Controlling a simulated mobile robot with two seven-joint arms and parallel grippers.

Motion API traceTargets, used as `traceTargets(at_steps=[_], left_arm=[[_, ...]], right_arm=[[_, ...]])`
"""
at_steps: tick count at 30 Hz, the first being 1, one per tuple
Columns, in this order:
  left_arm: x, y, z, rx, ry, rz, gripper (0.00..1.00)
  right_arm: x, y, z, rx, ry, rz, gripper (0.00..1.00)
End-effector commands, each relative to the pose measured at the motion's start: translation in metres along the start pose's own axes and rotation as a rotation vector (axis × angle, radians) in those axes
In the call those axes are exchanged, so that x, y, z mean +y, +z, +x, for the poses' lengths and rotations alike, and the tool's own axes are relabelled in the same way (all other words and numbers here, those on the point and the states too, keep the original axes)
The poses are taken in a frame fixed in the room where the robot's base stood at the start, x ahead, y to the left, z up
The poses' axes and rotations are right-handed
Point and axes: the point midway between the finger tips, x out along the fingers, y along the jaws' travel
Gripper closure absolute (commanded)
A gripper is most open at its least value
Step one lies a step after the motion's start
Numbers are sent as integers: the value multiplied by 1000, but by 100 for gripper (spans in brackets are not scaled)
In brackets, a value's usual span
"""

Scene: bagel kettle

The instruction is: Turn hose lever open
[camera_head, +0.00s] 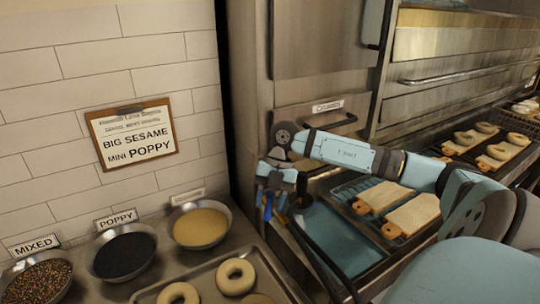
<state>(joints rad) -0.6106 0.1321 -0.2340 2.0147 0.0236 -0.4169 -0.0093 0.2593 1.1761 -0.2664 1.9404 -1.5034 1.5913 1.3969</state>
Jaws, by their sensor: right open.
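My right gripper (272,203) hangs at the end of my pale blue right arm, in front of the steel cabinet's lower edge. Its fingers are small and partly dark in this view. A narrow bright blue piece (267,208) shows at the fingers; I cannot tell whether it is the hose lever or whether the gripper touches it. A dark hose-like line (318,262) runs down and right from just below the gripper. My left gripper is out of view.
Bowls of mixed topping (38,280), poppy (124,254) and sesame (201,226) stand left, by a bagel tray (205,283). Boards (414,213) lie on a rack at the right, beyond my arm. A steel cabinet (325,40) rises behind the gripper.

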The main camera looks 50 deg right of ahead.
Motion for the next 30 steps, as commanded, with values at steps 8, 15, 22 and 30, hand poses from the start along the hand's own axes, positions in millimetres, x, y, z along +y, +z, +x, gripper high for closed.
traceTargets(at_steps=[8,15,22,30], left_arm=[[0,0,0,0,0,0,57],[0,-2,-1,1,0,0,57],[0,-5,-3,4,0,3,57],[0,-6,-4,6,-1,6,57]], right_arm=[[11,-20,-50,-5,3,-3,57],[23,-43,-105,-6,5,-3,57],[33,-62,-151,-3,3,-3,57],[38,-72,-176,-2,1,0,57]])
